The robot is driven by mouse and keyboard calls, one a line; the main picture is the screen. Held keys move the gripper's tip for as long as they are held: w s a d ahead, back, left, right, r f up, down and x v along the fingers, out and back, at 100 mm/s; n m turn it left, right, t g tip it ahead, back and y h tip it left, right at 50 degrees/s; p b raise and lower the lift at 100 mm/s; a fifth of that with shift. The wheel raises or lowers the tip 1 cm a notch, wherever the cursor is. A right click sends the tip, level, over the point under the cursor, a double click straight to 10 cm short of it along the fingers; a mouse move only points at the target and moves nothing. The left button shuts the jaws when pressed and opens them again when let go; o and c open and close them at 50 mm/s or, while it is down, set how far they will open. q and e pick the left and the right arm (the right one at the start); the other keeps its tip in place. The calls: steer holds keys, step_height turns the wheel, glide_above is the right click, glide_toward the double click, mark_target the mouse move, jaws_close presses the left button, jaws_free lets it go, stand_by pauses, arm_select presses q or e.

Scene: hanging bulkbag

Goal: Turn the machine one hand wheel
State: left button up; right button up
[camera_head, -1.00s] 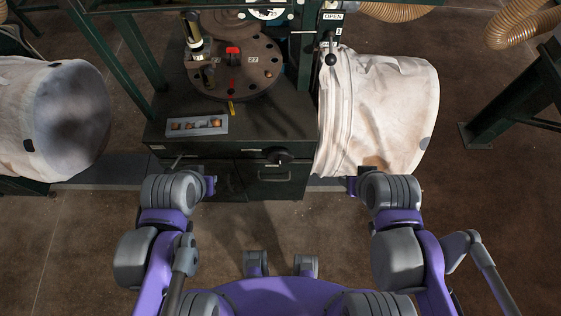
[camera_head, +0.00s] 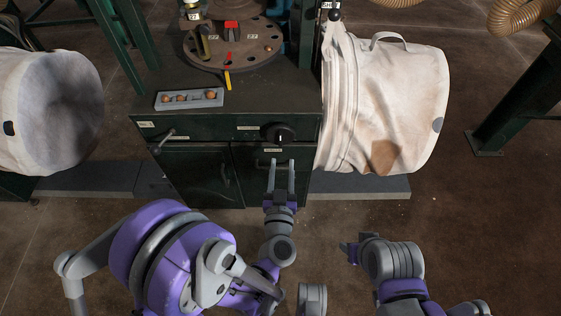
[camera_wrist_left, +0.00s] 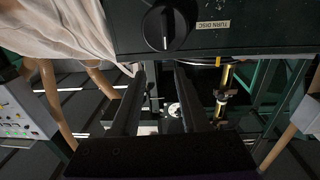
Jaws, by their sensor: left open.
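A black round hand wheel (camera_head: 279,134) with a white mark sits on the front of the dark green machine cabinet (camera_head: 200,172). In the left wrist view the hand wheel (camera_wrist_left: 164,29) is near the top, beside a "TURN DISC" label (camera_wrist_left: 213,25). My left gripper (camera_head: 282,163) is open and empty, with its two fingers pointing at the cabinet just below the wheel in the head view. In the left wrist view the open fingers (camera_wrist_left: 160,72) show apart from the wheel. My right gripper (camera_head: 349,252) is low at the right, small and foreshortened.
A round disc table (camera_head: 262,58) and a grey tray with several small brown pieces (camera_head: 211,102) are on the cabinet top. A lever handle (camera_head: 163,143) projects at the cabinet's left. White bulk bags hang at right (camera_head: 400,100) and left (camera_head: 50,110). Floor before the cabinet is open.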

mark_target(281, 139)
arm_select(q)
steer(key=shift+n+y, duration=0.3)
steer(key=shift+y, duration=0.2)
steer(key=w, duration=0.3)
steer(key=w+f, duration=0.1)
steer(key=w, duration=0.2)
steer(key=w+f, duration=0.1)
steer(key=w, duration=0.3)
steer(key=shift+a+f, duration=0.1)
steer(key=shift+a, duration=0.1)
jaws_close()
